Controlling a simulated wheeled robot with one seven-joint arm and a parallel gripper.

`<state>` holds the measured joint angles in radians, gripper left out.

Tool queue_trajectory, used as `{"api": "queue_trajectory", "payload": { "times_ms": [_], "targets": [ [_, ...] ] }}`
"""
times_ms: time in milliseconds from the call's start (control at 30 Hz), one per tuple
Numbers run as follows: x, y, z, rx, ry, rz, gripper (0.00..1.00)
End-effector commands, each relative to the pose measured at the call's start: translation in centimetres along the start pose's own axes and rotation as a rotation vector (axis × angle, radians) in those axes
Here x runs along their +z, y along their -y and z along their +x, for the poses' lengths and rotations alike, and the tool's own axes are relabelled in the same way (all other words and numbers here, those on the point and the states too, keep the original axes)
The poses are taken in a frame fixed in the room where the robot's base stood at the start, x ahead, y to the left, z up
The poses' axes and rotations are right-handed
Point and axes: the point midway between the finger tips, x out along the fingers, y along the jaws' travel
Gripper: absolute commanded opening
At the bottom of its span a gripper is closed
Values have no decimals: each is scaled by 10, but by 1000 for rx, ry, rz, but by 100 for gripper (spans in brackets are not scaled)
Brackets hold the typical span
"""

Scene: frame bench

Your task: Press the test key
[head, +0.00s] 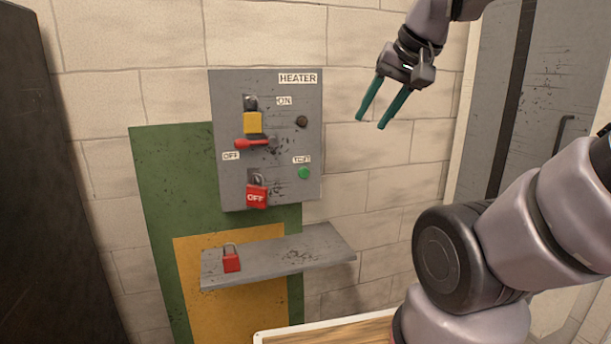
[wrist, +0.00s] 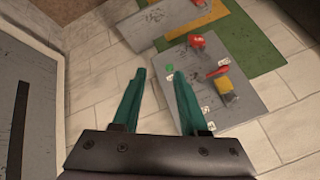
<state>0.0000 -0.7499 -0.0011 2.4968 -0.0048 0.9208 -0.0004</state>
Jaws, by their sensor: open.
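The green test key (head: 304,173) is a round button low on the right of the grey heater panel (head: 230,110), under a small label. It also shows in the wrist view (wrist: 170,68), just beyond my fingertips. My gripper (head: 372,118) is open and empty, with two teal fingers, to the right of the panel and above the key's height. A red handle (head: 256,142) lies level, its red end by the OFF label. A yellow lock (head: 252,122) hangs above it. A red padlock with an OFF tag (head: 256,196) hangs at the panel's lower edge.
A grey shelf (head: 310,250) juts out below the panel, with a loose red padlock (head: 231,263) on it. A dark round knob (head: 301,122) sits above the test key. A grey cabinet door (head: 545,90) stands at the right. Free space lies between my gripper and the panel.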

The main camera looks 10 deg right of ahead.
Motion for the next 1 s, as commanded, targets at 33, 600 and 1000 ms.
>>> {"api": "queue_trajectory", "payload": {
  "times_ms": [33,600,1000],
  "targets": [
    [0,0,0,0,0,0,19],
    [0,0,0,0,0,0,0],
    [0,0,0,0,0,0,0]
  ]
}}
